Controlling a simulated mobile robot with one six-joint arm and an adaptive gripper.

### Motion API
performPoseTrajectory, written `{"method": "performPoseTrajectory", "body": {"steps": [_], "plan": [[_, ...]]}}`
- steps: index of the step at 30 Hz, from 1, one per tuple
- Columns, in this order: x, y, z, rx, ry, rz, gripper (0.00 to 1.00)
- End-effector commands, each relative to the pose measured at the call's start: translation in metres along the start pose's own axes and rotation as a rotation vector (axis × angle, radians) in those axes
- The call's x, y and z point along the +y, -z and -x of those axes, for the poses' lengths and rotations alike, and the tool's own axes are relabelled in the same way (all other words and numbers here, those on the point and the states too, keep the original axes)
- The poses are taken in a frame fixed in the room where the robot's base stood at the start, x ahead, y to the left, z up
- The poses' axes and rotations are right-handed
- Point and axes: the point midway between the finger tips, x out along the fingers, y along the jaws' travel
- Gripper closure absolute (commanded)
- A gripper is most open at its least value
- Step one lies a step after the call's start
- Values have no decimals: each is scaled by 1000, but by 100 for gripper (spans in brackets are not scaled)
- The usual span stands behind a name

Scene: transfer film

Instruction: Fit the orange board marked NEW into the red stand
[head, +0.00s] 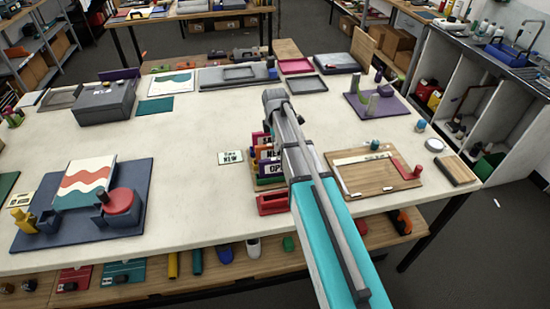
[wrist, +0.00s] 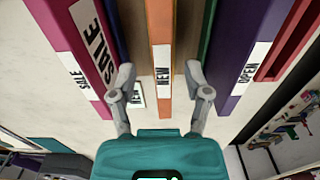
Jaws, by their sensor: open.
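The orange board marked NEW (wrist: 161,100) stands on edge in a row of boards, seen from above in the wrist view. In the head view its edge (head: 265,154) is partly hidden by my arm. My gripper (wrist: 159,74) is open, with one finger on each side of the orange board and gaps between. The gripper is hidden behind my arm in the head view. The red stand (head: 272,204) sits on the table just in front of the row; a red piece also shows at the right of the wrist view (wrist: 297,45).
A card marked NEW (head: 230,157) lies left of the row. A wooden board (head: 375,176) lies to the right.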

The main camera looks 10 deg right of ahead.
Motion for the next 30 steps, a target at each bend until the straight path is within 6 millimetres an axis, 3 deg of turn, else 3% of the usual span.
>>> {"method": "performPoseTrajectory", "body": {"steps": [16,30], "plan": [[0,0,-5,0,0,0,37],[-2,0,-39,0,0,0,37]]}}
